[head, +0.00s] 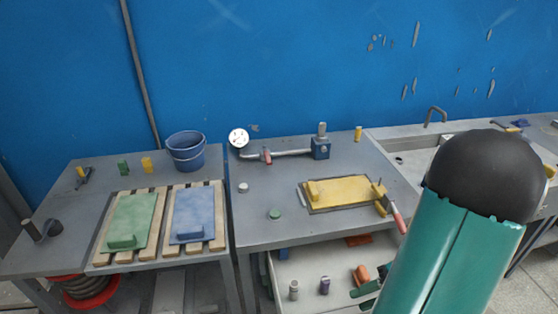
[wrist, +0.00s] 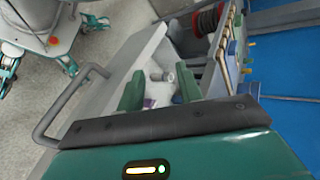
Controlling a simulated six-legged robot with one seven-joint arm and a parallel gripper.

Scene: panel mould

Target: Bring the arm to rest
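My gripper (wrist: 160,88) shows in the wrist view with its two green fingers apart and nothing between them. In the head view it shows only partly (head: 366,294), low over the right side of an open drawer (head: 335,262). My green arm with its black rounded joint fills the right of the head view and hides part of the bench and drawer. In the wrist view the drawer front and its grey handle (wrist: 72,104) lie close to the gripper.
The drawer holds a grey cylinder (head: 293,290), a purple one (head: 324,286) and an orange piece (head: 362,273). Above, the bench bears a yellow panel (head: 345,190), a clamp arm with a gauge (head: 238,138) and a red-handled tool (head: 397,218). A blue bucket (head: 186,152) stands left.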

